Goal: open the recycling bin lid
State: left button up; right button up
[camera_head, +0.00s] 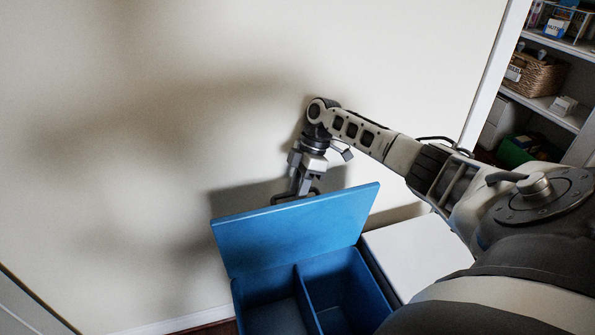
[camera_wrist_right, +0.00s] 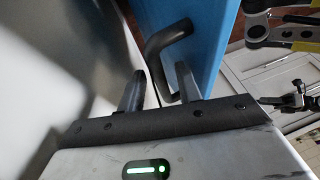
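The blue recycling bin (camera_head: 300,315) stands low in the head view with two compartments showing. Its blue lid (camera_head: 295,230) is raised and tilted up, so the inside is exposed. The lid also fills the upper part of the right wrist view (camera_wrist_right: 208,50). My right gripper (camera_head: 297,190) is behind the lid's upper edge. In the right wrist view, the lid's dark bent handle (camera_wrist_right: 158,48) reaches down between the two spread fingers (camera_wrist_right: 160,80), with gaps visible beside it. My left gripper is not in view.
A pale wall (camera_head: 150,130) stands close behind the bin and my right gripper. A white-topped unit (camera_head: 410,255) stands right of the bin. Shelves (camera_head: 550,105) with a wicker basket (camera_head: 537,75) are at the upper right.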

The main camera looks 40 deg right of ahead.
jog(key=shift+r, duration=0.35)
notch_tip(320, 180, up, 3)
jog(key=shift+f+p, duration=0.1)
jog(key=shift+p, duration=0.3)
jog(key=s+a+r, duration=0.1)
jog(key=s+a+r+p, duration=0.1)
jog(key=r, duration=0.1)
jog(key=s+a+r, duration=0.1)
jog(key=r, duration=0.1)
jog(key=shift+s+a+r+p, duration=0.1)
jog(key=shift+s+r+p, duration=0.15)
jog(key=shift+s+p, duration=0.15)
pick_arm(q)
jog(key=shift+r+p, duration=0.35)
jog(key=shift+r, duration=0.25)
pick_arm(e)
jog(key=s+a+r, duration=0.4)
jog(key=s+a, duration=0.2)
jog(key=shift+s, duration=0.4)
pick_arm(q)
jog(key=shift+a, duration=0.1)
